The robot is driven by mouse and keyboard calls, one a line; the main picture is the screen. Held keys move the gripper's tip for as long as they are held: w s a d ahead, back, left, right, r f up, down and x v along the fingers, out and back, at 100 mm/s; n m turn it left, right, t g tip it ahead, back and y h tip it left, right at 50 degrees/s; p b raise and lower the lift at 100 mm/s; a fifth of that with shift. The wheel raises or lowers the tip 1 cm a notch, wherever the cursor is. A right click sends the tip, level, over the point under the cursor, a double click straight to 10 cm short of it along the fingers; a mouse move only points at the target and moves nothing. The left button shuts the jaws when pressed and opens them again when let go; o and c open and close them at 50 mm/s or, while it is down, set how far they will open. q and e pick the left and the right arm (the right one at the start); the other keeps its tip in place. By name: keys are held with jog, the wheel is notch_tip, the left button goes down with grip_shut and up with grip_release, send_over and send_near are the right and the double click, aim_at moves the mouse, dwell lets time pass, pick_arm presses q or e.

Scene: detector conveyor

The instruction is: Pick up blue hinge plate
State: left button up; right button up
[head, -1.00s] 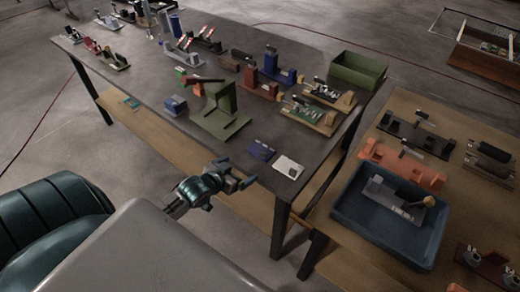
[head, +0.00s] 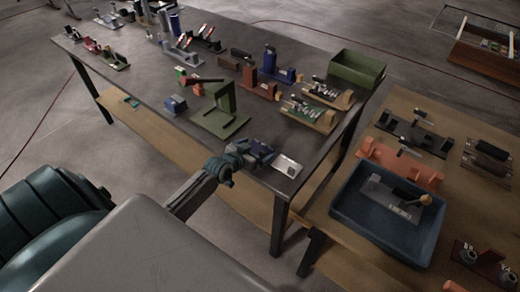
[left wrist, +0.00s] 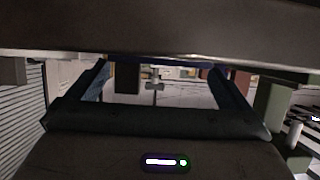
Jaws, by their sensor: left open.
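The blue hinge plate lies at the near edge of the dark table, left of a white card (head: 287,166). My left gripper (head: 262,151) is right over that spot and covers most or all of the plate in the head view. The left gripper is open. In the left wrist view its two fingers (left wrist: 158,82) stand apart, with blue showing along them. I cannot tell there whether the plate is between them. My right gripper is not in view.
Fixtures crowd the back. A blue tray (head: 345,222) sits on the wooden table at right.

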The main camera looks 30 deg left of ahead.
pick_arm(q)
jog(key=shift+w+f, duration=0.15)
jog(key=shift+w, duration=0.15)
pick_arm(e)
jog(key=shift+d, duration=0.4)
pick_arm(q)
jog(key=c, duration=0.9)
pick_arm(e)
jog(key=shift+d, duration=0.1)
